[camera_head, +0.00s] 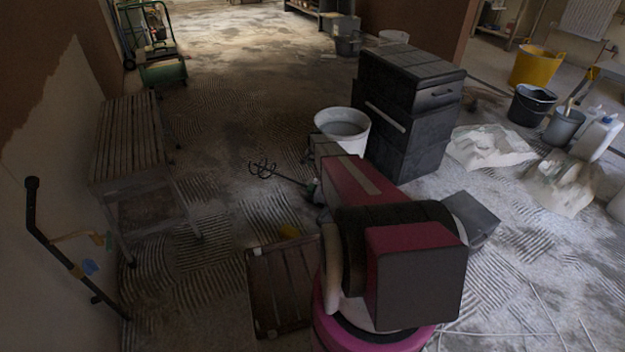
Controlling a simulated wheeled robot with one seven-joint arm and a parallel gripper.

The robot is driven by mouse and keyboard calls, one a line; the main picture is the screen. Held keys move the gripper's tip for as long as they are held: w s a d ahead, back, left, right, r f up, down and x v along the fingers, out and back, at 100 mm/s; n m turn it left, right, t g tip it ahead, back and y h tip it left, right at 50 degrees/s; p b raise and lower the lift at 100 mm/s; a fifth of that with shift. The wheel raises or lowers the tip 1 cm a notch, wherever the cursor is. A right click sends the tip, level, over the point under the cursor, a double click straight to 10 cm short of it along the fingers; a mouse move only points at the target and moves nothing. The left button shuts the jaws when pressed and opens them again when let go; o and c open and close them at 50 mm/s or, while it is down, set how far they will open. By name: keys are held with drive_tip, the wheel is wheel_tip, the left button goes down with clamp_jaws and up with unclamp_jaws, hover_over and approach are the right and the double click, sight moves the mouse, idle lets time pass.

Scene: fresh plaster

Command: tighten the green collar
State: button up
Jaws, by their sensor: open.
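A whisk-like mixing paddle (263,168) with a thin dark shaft lies on the ridged floor near the middle. At the shaft's right end is a small dark green part (313,187), which may be the green collar. It is small and dim, and my arm hides what lies to its right. I cannot tell how tight it is. My arm fills the lower middle of the view, and I cannot make out my gripper's fingers.
A black drawer cabinet (408,110) and a white bucket (342,128) stand beyond my arm. A slatted bench (130,135) is at left. A dark slatted panel (280,290) lies in front. Several buckets and crumpled bags are at right. The floor left of the paddle is clear.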

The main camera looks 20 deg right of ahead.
sight(313, 186)
drive_tip(key=shift+m, duration=0.5)
drive_tip(key=w+f, duration=0.1)
drive_tip(key=f, duration=0.3)
drive_tip(key=w+d+f, duration=0.1)
drive_tip(key=f, duration=0.4)
drive_tip(key=w+f, duration=0.1)
drive_tip(key=f, duration=0.3)
drive_tip(key=shift+d+f, duration=0.25)
drive_tip(key=shift+d, duration=0.05)
